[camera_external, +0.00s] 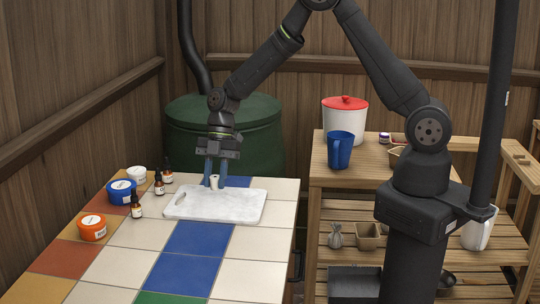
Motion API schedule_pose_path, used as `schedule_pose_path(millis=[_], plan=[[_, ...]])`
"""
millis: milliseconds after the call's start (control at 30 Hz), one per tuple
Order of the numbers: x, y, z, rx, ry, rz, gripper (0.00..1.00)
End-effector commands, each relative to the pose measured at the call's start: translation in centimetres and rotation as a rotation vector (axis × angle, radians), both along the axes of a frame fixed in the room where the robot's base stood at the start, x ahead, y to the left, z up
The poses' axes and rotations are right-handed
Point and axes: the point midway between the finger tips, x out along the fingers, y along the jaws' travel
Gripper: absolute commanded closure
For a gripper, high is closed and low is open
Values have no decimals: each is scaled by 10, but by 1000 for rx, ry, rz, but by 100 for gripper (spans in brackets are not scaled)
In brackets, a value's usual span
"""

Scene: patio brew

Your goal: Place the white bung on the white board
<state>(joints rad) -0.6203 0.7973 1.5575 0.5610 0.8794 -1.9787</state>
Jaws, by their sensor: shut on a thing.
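The white board (232,205) lies flat on the tiled table (118,268), near its far edge, with a handle hole at its left end. My gripper (214,182) points down over the far part of the board. It is shut on the small white bung (214,181), which shows between the two blue-grey fingers. The bung is at or just above the board's surface; I cannot tell whether it touches.
Left of the board stand several dark dropper bottles (136,208), a blue tub (121,192), an orange tub (92,228) and a white tub (137,175). The near tiles are clear. A wooden shelf (330,178) at right holds a blue jug (340,150) and a red-lidded white container (346,119).

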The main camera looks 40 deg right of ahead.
Motion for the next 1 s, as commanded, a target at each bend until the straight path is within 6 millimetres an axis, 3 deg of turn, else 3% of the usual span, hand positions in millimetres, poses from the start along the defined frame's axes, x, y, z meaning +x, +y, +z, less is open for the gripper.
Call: schedule_pose_path(millis=[233,600,633,733,1000], plan=[[0,-1,-34,-2,3,0,95],[0,0,-39,-1,1,0,95],[0,0,-39,-1,1,0,69],[0,0,-38,-1,1,0,51],[0,0,-38,-1,1,0,51]])
